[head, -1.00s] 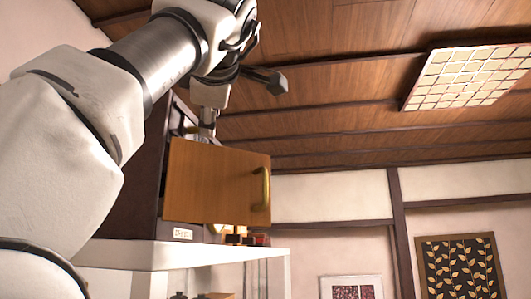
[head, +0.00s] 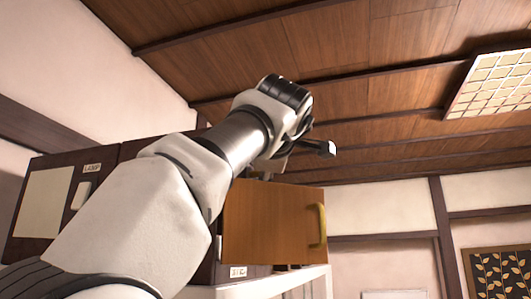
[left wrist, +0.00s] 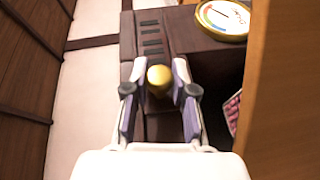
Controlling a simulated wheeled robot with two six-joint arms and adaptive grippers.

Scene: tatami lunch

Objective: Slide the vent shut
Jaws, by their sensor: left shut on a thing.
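The vent shows in the left wrist view as a row of dark slots (left wrist: 152,38) in a dark brown panel. A round brass knob (left wrist: 159,76) stands just below the slots in that picture. My left gripper (left wrist: 158,88) has its two fingers on either side of this knob and is shut on it. In the head view my left arm reaches up from the lower left, and its fingertips are hidden behind an open wooden door (head: 265,225). The knob and vent are hidden there too. My right gripper is not in view.
The open door has a brass handle (head: 322,226) and stands close beside my left wrist. A round gauge (left wrist: 223,19) sits near the vent. A dark cabinet with a pale panel (head: 45,200) is at left. A white shelf (head: 300,283) runs below the door.

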